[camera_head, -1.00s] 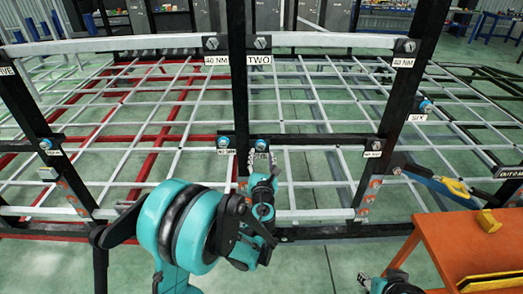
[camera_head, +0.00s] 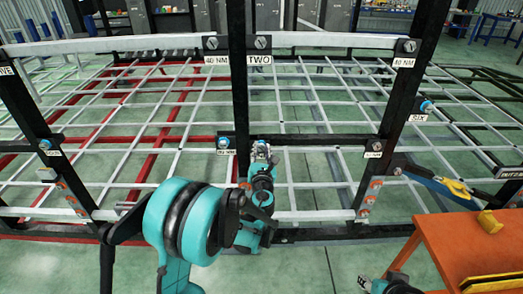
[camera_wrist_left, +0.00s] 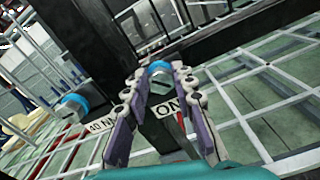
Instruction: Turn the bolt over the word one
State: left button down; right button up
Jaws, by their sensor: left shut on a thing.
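The bolt (camera_wrist_left: 158,68) with a blue ring sits on the black frame, just above the white label reading ON, its end hidden (camera_wrist_left: 168,108). My left gripper (camera_wrist_left: 157,75) is shut on this bolt, with one finger on each side of it.
Another blue-ringed bolt (camera_head: 223,142) with a 40 NM label is close to the left of the gripper. The black middle post (camera_head: 238,80) rises beside it. An orange table (camera_head: 470,245) with a yellow block (camera_head: 489,221) stands at the right.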

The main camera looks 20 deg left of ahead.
pick_arm(q)
jog(key=shift+n, duration=0.4)
jog(key=n+b, duration=0.1)
jog(key=n, duration=0.2)
jog(key=shift+a+n, duration=0.15)
jog(key=shift+n, duration=0.15)
jog(key=n+b, duration=0.1)
jog(key=n, duration=0.3)
jog(key=shift+s+a+n, duration=0.1)
jog(key=shift+a+n, duration=0.05)
jog(key=shift+n, duration=0.15)
jog(key=n+b, duration=0.1)
jog(key=n, duration=0.4)
jog(key=shift+a+f+b, duration=0.15)
jog(key=shift+b, duration=0.15)
jog(key=n, duration=0.6)
jog(key=n+b, duration=0.1)
jog(key=n, duration=0.5)
jog(key=f+n+b, duration=0.1)
jog(key=n, duration=0.5)
jog(key=shift+n, duration=0.3)
jog(key=shift+d+f+n+b, duration=0.1)
jog(key=shift+d+n+b, duration=0.05)
jog(key=shift+n, duration=0.95)
jog(key=shift+d+n+b, duration=0.1)
jog(key=shift+n+b, duration=0.05)
jog(key=shift+n, duration=0.95)
